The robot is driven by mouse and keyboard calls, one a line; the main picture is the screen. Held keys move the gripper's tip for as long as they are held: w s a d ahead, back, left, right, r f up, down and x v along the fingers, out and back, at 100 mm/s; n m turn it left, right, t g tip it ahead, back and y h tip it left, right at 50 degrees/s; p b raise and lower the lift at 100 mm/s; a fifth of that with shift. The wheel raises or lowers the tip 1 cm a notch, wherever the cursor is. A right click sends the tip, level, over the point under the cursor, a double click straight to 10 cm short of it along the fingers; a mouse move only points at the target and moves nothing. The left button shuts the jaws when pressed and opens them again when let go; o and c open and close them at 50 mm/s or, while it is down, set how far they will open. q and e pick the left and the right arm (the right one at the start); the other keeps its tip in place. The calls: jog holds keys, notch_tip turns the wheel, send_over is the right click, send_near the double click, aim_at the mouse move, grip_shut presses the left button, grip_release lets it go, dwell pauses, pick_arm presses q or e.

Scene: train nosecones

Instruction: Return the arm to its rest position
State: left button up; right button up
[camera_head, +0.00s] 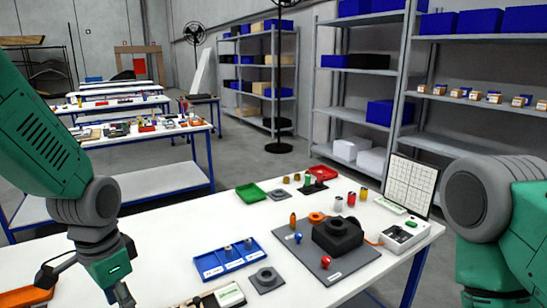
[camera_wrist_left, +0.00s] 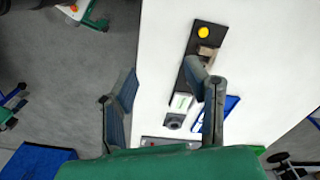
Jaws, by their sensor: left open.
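My left arm (camera_head: 40,135) comes in from the left and hangs down beside the white table. My left gripper (camera_head: 84,288) is at the bottom left of the head view, over the table's near left edge. Its fingers are spread apart with nothing between them. In the left wrist view the open fingers (camera_wrist_left: 163,75) straddle the table edge, with floor under one side and tabletop under the other. My right arm (camera_head: 500,215) shows at the right edge of the head view; its gripper is out of frame.
The white table (camera_head: 190,220) holds a blue tray (camera_head: 225,262) with small grey parts, a dark board (camera_head: 340,268) with a black block (camera_head: 338,236), a green tray (camera_head: 251,193) and a red tray (camera_head: 322,173). In the wrist view, a dark tray (camera_wrist_left: 184,72) lies near the right finger. Shelves (camera_head: 340,115) stand behind.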

pick_arm(q)
jog(key=s+f+n, duration=0.2)
jog(key=s+f, duration=0.1)
jog(key=f, duration=0.7)
jog(key=s+a+f+n, duration=0.1)
jog(key=s+f+n, duration=0.2)
jog(key=s+f, duration=0.65)
jog(key=s+a+f+n, duration=0.1)
jog(key=s+f+n, duration=0.35)
jog(key=s, duration=0.85)
jog(key=w+f+m+b, duration=0.3)
jog(key=f+b, duration=1.3)
jog(key=shift+d+f+t, duration=0.3)
jog(key=shift+d+f, duration=0.1)
jog(key=shift+d, duration=0.05)
pick_arm(e)
notch_tip(320, 180, down, 16)
jog(key=shift+w, duration=0.15)
